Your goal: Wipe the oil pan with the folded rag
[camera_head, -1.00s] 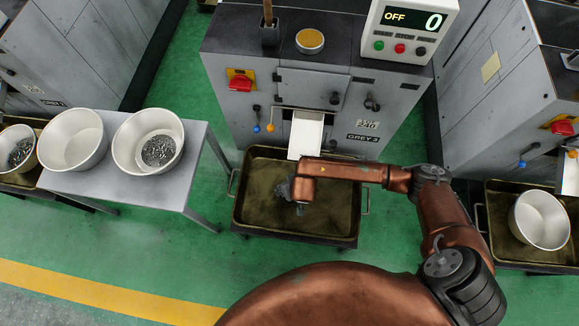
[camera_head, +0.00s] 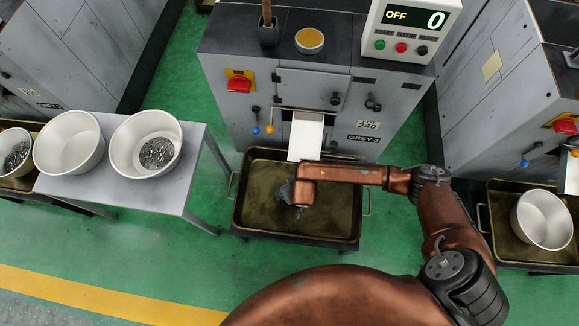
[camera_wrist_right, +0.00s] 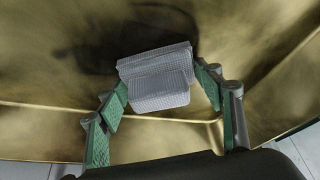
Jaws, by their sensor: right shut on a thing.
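The oil pan (camera_head: 340,215) is a dark, olive-brown rectangular tray with side handles, on the floor in front of the middle machine. My right gripper (camera_wrist_right: 160,88) is over the left-middle part of the pan, pointing down into it. It is shut on the folded rag (camera_wrist_right: 157,72), a grey-white woven pad between the green-padded fingers in the wrist view. The rag is close to the pan's floor; I cannot tell whether it touches. In the head view my wrist hides most of the rag. Dark smears show on the pan floor. My left gripper is not in view.
A white chute (camera_head: 306,135) on the grey machine (camera_head: 300,80) reaches over the pan's back edge. A grey table (camera_head: 180,190) at left holds white bowls, one with metal parts (camera_head: 157,153). Another pan with a white bowl (camera_head: 541,219) stands at right. Green floor in front is clear.

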